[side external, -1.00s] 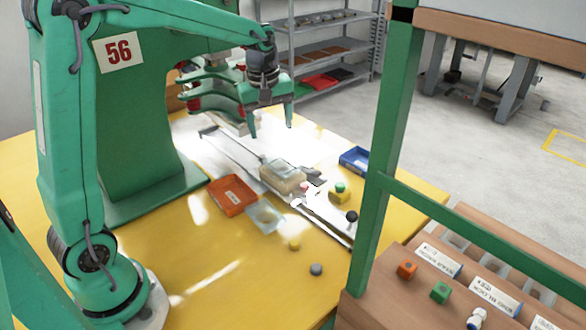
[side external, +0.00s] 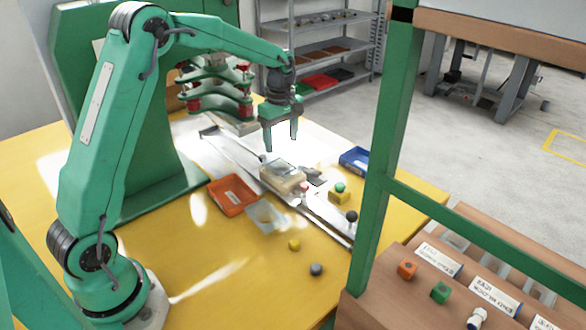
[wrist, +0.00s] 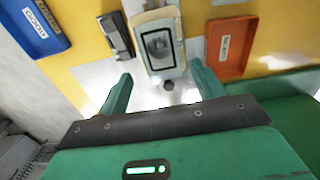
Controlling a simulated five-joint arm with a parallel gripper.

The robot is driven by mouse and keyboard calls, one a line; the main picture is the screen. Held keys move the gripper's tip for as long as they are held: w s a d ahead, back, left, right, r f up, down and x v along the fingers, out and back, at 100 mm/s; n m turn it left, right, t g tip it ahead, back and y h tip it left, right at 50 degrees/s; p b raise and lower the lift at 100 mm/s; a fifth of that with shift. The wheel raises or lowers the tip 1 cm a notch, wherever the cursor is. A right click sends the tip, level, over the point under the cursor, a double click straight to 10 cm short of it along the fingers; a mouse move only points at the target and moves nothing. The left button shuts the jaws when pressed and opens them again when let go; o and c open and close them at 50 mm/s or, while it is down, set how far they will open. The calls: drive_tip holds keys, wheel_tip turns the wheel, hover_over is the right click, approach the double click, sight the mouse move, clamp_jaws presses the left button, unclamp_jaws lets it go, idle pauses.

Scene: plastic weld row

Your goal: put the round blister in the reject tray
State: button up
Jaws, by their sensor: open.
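A pale beige block (side external: 284,180) sits on the rail, with a clear blister (side external: 282,170) on its top. In the wrist view the blister (wrist: 160,46) shows a rounded clear shape inside a dark frame. The orange tray (side external: 232,195) lies left of the block; in the wrist view this tray (wrist: 231,47) is at the right, its label too small to read surely. My gripper (side external: 281,145) is open and empty, above the block's far side. In the wrist view my gripper (wrist: 160,76) has its fingers apart, with the block just beyond them.
A blue tray (side external: 355,160), labelled GOOD in the wrist view, stands right of the rail. A yellow block with a green button (side external: 340,191) and a dark ball knob (side external: 351,216) are near. A green post (side external: 379,170) stands in front.

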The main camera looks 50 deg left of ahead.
sight(282, 156)
drive_tip(key=shift+f, duration=3.25)
drive_tip(key=c, duration=0.6)
drive_tip(key=shift+r, duration=0.2)
drive_tip(key=shift+r, duration=2.05)
drive_tip(key=shift+r, duration=0.2)
drive_tip(key=shift+r, duration=2.3)
